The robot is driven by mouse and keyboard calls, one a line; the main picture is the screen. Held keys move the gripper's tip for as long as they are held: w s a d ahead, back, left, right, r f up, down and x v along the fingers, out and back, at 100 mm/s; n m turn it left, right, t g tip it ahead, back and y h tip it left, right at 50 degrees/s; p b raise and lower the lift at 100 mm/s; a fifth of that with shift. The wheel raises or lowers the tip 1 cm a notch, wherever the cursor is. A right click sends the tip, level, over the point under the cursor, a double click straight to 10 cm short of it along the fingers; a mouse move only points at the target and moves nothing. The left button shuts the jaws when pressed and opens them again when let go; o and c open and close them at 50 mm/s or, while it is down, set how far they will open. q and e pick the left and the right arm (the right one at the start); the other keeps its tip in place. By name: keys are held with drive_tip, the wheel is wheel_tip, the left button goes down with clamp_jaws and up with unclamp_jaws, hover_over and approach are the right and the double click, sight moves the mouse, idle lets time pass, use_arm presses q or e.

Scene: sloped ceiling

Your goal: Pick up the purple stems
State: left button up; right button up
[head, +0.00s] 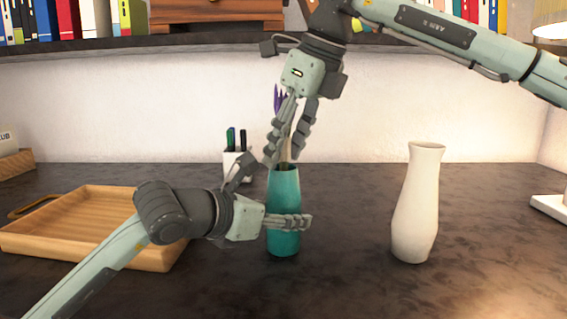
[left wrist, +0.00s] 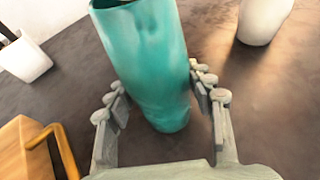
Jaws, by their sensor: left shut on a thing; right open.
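The purple stems (head: 281,101) stand upright in the teal vase (head: 284,188); their lower part is hidden inside it and their middle is partly covered by my right gripper. My right gripper (head: 284,150) points down just above the vase mouth, open, with its fingers on either side of the stems. My left gripper (head: 290,222) is shut on the body of the teal vase. In the left wrist view the vase (left wrist: 150,60) stands between the two fingers, and no stems show there.
A white vase (head: 416,205) stands to the right on the dark counter. A wooden tray (head: 85,215) lies at the left. A white pen cup (head: 234,165) stands behind the teal vase. A shelf with books (head: 65,18) runs above. The counter between the vases is clear.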

drive_tip(key=shift+c, duration=0.2)
clamp_jaws()
wheel_tip(320, 180, up, 18)
idle(0.6)
use_arm(q)
drive_tip(key=o, duration=1.4)
